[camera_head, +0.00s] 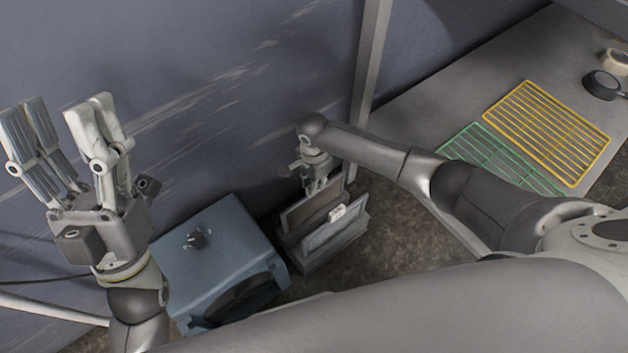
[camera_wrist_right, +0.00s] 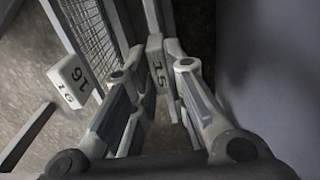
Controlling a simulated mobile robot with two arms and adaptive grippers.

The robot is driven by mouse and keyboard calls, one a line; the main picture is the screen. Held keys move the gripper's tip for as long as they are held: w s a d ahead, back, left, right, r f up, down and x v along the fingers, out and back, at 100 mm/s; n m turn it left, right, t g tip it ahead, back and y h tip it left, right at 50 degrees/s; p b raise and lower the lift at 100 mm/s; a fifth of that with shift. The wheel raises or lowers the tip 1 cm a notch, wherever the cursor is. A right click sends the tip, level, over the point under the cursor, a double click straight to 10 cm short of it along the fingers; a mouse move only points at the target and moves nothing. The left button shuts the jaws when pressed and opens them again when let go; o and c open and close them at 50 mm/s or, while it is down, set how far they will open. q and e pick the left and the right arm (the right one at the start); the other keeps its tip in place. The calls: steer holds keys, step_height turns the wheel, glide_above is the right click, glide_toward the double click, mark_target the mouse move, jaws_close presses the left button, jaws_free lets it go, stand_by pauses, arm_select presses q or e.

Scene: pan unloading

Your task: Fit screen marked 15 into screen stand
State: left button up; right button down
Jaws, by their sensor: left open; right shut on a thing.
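The screen stand (camera_head: 318,262) is a grey rack on the floor below the bench, right of a blue box. My right gripper (camera_head: 320,186) points down at its rear and is shut on the screen marked 15 (camera_head: 310,211). In the right wrist view the gripper (camera_wrist_right: 160,98) closes around the screen's light tag (camera_wrist_right: 158,66). The held screen stands upright at the stand's rear; its lower edge is hidden, so I cannot tell how deep it sits. The screen marked 16 (camera_head: 330,229) stands in front, its white tag (camera_wrist_right: 75,80) beside the right gripper. My left gripper (camera_head: 65,135) is open and empty, raised at the left.
The blue box (camera_head: 205,245) stands close left of the stand. A grey wall (camera_head: 200,90) rises behind, with a metal post (camera_head: 370,70). A grey bench (camera_head: 440,100) at the right holds a yellow rack (camera_head: 545,130) and a green rack (camera_head: 500,158).

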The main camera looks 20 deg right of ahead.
steer(key=c, duration=1.4)
jaws_free()
steer(key=shift+o, duration=0.2)
step_height(320, 180, up, 12)
